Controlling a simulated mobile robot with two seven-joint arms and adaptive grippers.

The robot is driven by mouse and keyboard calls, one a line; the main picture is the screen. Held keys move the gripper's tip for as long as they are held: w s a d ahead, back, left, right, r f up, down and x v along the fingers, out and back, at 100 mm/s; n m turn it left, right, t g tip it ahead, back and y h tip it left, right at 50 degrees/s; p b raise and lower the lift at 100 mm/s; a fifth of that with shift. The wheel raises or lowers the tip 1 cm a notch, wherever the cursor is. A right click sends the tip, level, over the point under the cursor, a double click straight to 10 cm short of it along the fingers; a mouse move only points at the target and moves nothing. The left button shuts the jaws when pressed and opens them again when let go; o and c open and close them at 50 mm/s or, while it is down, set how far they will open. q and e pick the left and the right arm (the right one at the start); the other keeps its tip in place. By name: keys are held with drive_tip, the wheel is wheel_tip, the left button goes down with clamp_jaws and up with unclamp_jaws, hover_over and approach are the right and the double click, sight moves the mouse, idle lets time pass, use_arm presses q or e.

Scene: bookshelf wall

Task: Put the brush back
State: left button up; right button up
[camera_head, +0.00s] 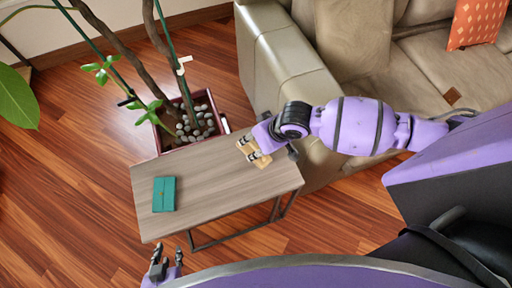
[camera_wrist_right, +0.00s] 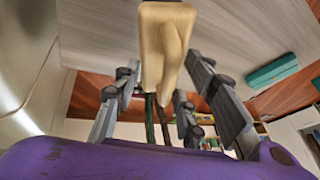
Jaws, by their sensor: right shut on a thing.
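The brush (camera_wrist_right: 165,45) is a tan, wooden-looking piece with a rounded end, held in my right gripper (camera_wrist_right: 162,85). In the right wrist view it fills the space between the fingers and hides part of what lies behind. In the head view the brush (camera_head: 259,160) shows as a small tan shape at the tip of my right gripper (camera_head: 254,153), over the right end of the grey-brown side table (camera_head: 215,175). I cannot tell whether it touches the tabletop. My left gripper (camera_head: 168,257) is open and empty, below the table's front left corner in the picture.
A teal box (camera_head: 164,194) lies at the table's left; it also shows in the right wrist view (camera_wrist_right: 272,72). A planter with stones (camera_head: 196,124) and a plant stands behind the table. A beige sofa (camera_head: 288,75) borders the right. The table's middle is clear.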

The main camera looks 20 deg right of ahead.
sight(256, 150)
wheel_tip(256, 150, down, 2)
drive_tip(key=shift+f, duration=0.35)
drive_tip(key=shift+f, duration=0.1)
drive_tip(key=shift+f, duration=0.15)
drive_tip(key=o, duration=1)
